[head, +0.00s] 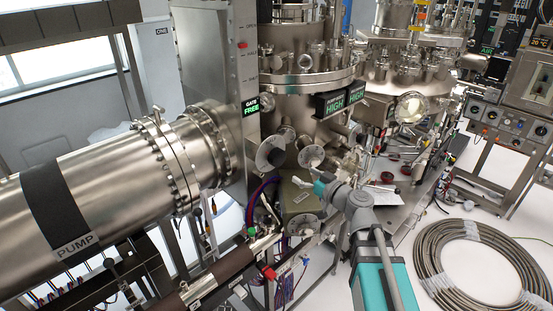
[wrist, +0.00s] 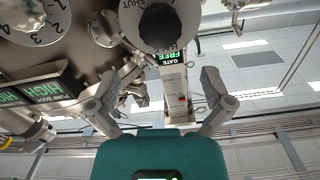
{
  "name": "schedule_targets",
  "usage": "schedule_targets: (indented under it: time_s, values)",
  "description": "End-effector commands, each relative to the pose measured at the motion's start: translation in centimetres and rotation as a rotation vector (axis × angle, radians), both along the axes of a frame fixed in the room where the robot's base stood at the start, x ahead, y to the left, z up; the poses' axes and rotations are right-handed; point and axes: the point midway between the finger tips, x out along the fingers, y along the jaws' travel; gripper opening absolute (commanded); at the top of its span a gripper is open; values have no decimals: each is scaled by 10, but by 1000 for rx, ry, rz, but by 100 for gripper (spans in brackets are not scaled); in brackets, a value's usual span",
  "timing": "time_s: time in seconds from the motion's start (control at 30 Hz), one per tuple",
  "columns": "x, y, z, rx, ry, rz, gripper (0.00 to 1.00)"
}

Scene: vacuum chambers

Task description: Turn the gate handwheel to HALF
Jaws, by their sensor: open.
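The tall steel gate housing (head: 215,75) stands beside the PUMP pipe in the head view. Its position scale has small lettering and a red marker (head: 243,45) near the upper mark. The GATE sign (head: 250,107) reads FREE and also shows in the wrist view (wrist: 172,57). In the wrist view a dark round knob (wrist: 160,25) on a grey disc lettered SHUT is cut off by the top edge; I cannot tell whether it is the gate handwheel. My gripper (wrist: 158,82) is open and empty, its fingers apart below that knob. In the head view its fingers are small and unclear.
The PUMP pipe (head: 105,190) fills the left. Steel chambers (head: 300,95) with flanges and HIGH signs (head: 334,104) crowd the middle. A numbered dial (wrist: 38,20) is at upper left in the wrist view. A coiled hose (head: 468,262) lies on the floor at right.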

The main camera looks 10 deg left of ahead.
Motion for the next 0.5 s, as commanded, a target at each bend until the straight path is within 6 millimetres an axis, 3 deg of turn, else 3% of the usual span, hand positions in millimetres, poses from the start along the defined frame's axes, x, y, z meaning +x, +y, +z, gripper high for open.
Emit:
schedule_targets:
  time_s: [0.5]
  values:
    - [48,63,0,0,0,1,100]
